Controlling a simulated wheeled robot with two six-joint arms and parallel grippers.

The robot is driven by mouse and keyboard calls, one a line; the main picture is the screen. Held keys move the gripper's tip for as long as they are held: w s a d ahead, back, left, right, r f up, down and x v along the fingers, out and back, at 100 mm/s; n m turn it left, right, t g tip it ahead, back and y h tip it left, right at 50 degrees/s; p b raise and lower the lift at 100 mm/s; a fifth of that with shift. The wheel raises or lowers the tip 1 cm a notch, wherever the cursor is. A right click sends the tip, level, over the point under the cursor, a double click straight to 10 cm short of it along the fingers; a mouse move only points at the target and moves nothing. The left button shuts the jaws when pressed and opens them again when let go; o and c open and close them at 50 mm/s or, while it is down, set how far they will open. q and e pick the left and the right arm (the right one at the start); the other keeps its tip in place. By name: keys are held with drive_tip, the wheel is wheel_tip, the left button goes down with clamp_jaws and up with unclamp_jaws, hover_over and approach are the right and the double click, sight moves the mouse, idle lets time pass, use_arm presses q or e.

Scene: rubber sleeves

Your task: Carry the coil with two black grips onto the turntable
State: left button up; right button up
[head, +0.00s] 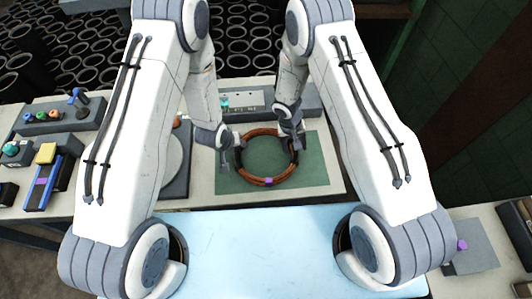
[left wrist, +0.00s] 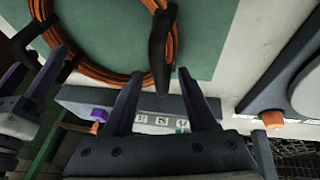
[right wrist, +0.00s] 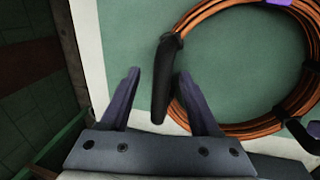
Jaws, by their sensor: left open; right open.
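The orange coil (head: 290,179) lies flat on the green mat (head: 317,180), with a purple band at its front. It has two black grips. The left grip (left wrist: 158,52) reaches between the spread fingers of my left gripper (left wrist: 160,76); the right grip (right wrist: 163,85) reaches between the spread fingers of my right gripper (right wrist: 159,76). Both grippers are open, and I cannot tell whether any finger touches a grip. In the head view, my left gripper (head: 225,160) is at the coil's left side. The turntable (head: 172,160), a grey disc on a dark base, is left of the mat, partly hidden by my left arm.
A grey box with a labelled panel (head: 243,102) stands behind the mat. Tool blocks with coloured knobs (head: 55,115) and a blue-railed fixture (head: 45,185) are at the far left. A grey pad (head: 475,247) lies at right. The light-blue surface (head: 260,245) in front is clear.

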use_arm(q)
drive_tip(key=shift+x, duration=0.95)
use_arm(e)
drive_tip(key=shift+d+f, duration=0.2)
drive_tip(key=shift+f, duration=0.7)
use_arm(q)
clamp_jaws()
use_arm(e)
drive_tip(key=c, duration=0.9)
clamp_jaws()
use_arm(q)
drive_tip(key=shift+w+r, duration=0.1)
use_arm(e)
drive_tip(key=shift+r, duration=0.1)
